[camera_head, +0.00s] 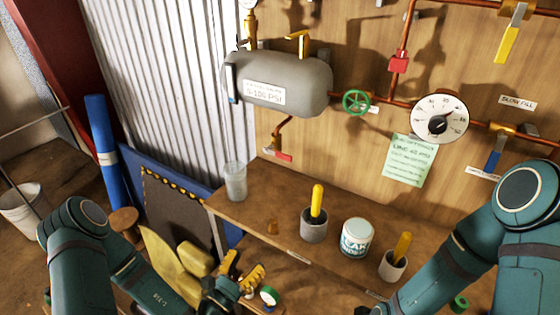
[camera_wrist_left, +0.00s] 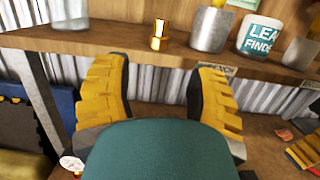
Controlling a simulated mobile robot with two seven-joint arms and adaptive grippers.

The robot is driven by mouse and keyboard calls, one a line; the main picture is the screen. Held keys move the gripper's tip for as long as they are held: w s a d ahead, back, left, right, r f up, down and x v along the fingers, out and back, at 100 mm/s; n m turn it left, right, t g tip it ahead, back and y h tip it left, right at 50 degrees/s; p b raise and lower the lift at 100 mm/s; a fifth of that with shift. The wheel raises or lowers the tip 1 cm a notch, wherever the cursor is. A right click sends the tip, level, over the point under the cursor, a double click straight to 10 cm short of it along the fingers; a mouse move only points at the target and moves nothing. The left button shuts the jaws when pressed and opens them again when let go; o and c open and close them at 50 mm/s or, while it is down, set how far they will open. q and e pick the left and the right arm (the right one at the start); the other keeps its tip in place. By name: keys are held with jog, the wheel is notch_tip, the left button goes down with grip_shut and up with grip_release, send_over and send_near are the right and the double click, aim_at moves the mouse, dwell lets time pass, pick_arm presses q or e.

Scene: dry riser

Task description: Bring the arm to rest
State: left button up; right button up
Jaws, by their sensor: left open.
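My left arm (camera_head: 85,255) comes in from the left, bent. Its gripper (camera_head: 243,268) is in front of and below the shelf's front edge. In the left wrist view my left gripper (camera_wrist_left: 158,78) has its two yellow fingers wide apart with nothing between them. A small brass fitting (camera_head: 272,228) stands on the wooden shelf (camera_head: 262,205) beyond the fingers; it also shows in the left wrist view (camera_wrist_left: 158,38). My right arm (camera_head: 490,220) comes in from the right. A yellow finger, probably of my right gripper, shows at the right edge of the left wrist view, cut off.
On the shelf stand a clear cup (camera_head: 235,182), two grey pots with yellow-handled tools (camera_head: 314,226) (camera_head: 393,266) and a leak finder tub (camera_head: 357,238). A grey tank (camera_head: 285,85), pipes and a gauge (camera_head: 439,118) are on the wall. A lower surface holds small items.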

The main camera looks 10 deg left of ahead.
pick_arm(q)
jog(key=s+d+m+g+h, duration=0.9)
jog(key=d+m+g+h, duration=0.1)
jog(key=d+m+g, duration=0.15)
jog(key=s+d+f+m+g+y, duration=0.2)
jog(key=s+f+m+g+y, duration=0.15)
jog(key=s+m+g, duration=0.6)
jog(key=s+a+f+m+g+y, duration=0.2)
jog(key=a+f+m+y, duration=0.3)
jog(key=f+y, duration=0.2)
jog(key=w+a+m+t+y, duration=0.2)
jog(key=w+t, duration=0.4)
jog(key=w, duration=0.4)
jog(key=shift+a+f+m+y, duration=0.35)
jog(key=shift+m+y, duration=0.1)
jog(key=shift+m, duration=0.55)
